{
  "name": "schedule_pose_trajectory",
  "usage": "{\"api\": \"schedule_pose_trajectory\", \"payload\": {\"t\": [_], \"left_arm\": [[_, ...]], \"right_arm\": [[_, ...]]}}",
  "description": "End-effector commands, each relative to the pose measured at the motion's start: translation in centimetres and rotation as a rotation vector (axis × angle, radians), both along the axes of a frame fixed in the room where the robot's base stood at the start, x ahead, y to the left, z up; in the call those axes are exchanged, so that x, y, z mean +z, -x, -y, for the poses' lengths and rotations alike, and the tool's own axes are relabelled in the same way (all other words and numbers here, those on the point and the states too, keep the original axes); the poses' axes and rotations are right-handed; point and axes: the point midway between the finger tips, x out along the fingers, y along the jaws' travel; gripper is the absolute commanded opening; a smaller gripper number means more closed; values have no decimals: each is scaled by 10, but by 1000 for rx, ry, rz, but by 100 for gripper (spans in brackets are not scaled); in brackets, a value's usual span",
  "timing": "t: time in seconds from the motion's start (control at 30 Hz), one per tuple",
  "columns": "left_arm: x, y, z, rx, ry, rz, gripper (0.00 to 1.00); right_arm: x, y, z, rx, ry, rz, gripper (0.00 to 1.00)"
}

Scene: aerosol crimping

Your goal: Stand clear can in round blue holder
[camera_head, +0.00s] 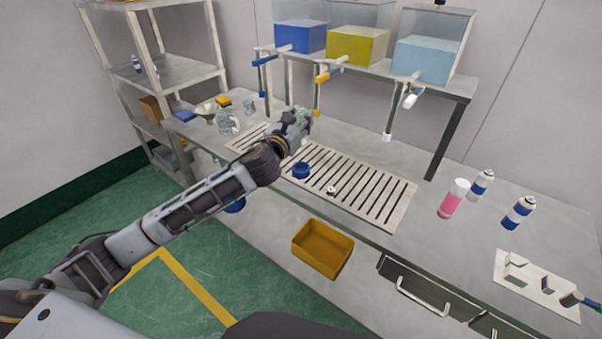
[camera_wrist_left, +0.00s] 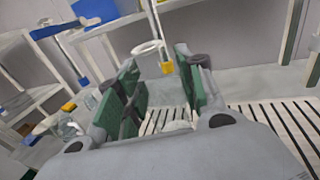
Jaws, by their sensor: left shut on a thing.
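My left gripper (camera_head: 296,120) is above the back left part of the slatted rack, with green finger pads (camera_wrist_left: 160,85) in the left wrist view. It is shut on the clear can, which is hard to make out; a pale ring (camera_wrist_left: 147,48) between the fingers looks like its rim. The round blue holder (camera_head: 301,170) stands on the slatted rack, a little below and right of the gripper in the head view. The can is apart from the holder. My right gripper is not in view.
The slatted rack (camera_head: 372,193) has a small white part (camera_head: 333,190) on it. Glassware (camera_head: 228,122) stands at the left. A dispenser shelf (camera_head: 452,88) with coloured tanks is behind. A yellow bin (camera_head: 322,249) is in front.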

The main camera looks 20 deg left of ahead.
Motion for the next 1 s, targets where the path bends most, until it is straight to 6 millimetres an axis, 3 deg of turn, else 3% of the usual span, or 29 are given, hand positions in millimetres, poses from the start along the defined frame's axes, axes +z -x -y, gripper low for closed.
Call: {"api": "schedule_pose_trajectory", "payload": {"t": [0.17, 0.4, 0.7, 1.0], "left_arm": [[8, -14, -2, -6, -3, 2, 16], [4, -32, -8, -9, -3, 1, 16], [-32, -51, -15, -22, -1, -3, 16], [-65, -56, -12, -46, 1, -1, 16]], "right_arm": [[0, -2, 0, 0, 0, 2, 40], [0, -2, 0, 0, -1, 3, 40], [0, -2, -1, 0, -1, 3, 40], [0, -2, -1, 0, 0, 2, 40]]}}
